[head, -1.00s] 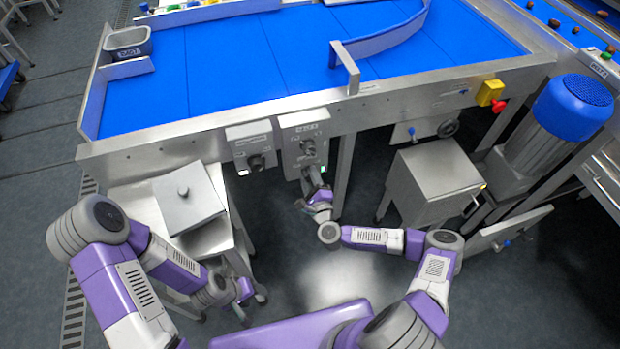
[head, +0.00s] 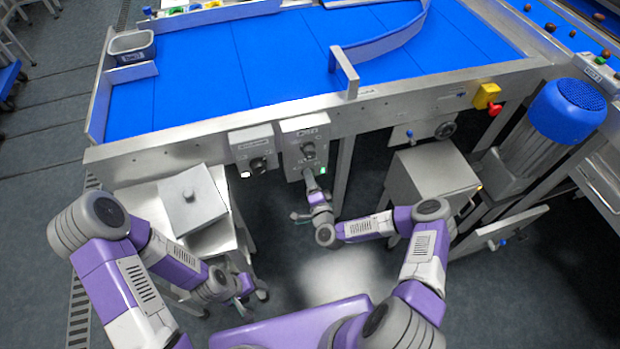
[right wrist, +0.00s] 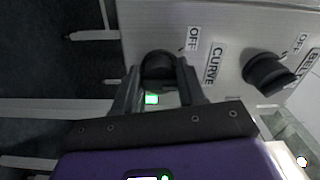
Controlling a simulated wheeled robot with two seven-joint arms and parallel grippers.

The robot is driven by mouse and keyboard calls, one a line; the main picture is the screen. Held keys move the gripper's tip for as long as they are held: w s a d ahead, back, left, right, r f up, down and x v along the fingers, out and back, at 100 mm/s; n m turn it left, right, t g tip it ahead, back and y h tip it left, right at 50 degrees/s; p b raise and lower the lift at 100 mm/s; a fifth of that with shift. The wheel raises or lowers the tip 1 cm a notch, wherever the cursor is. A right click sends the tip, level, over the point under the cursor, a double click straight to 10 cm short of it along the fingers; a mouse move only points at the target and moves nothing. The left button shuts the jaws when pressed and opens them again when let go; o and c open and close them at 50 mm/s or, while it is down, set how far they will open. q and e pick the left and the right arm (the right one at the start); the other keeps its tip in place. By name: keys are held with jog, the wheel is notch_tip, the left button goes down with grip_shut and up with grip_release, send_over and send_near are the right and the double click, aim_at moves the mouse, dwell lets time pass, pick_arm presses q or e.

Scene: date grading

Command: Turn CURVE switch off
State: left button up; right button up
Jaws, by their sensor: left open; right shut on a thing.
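The CURVE switch (right wrist: 158,66) is a black round knob on a grey metal panel, with OFF and CURVE labels beside it. In the right wrist view my right gripper (right wrist: 160,78) has one finger on each side of the knob and is shut on it. The knob's pointer is hidden, so I cannot tell its setting. In the head view the right gripper (head: 310,180) is at the lower part of the right control box (head: 292,139), covering the switch. My left gripper (head: 256,291) is open, low beside the steel stand.
A second black knob labelled BELT (right wrist: 268,70) is close by on the same panel. Another control box (head: 252,140) hangs to the left. A blue conveyor (head: 250,65) lies above. A steel cabinet (head: 432,180) stands right of my right arm.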

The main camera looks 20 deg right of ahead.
jog(key=n+p, duration=0.1)
jog(key=n, duration=0.3)
jog(key=shift+n, duration=0.3)
jog(key=n+p, duration=0.1)
jog(key=n, duration=0.3)
jog(key=shift+f, duration=0.15)
jog(key=shift+d+n, duration=0.1)
jog(key=shift+n, duration=0.2)
jog(key=o, duration=1)
jog(key=shift+o, duration=0.2)
jog(key=shift+s, duration=0.1)
jog(key=s+p, duration=0.2)
jog(key=s, duration=0.5)
jog(key=shift+s, duration=0.25)
jog(key=shift+d, duration=0.1)
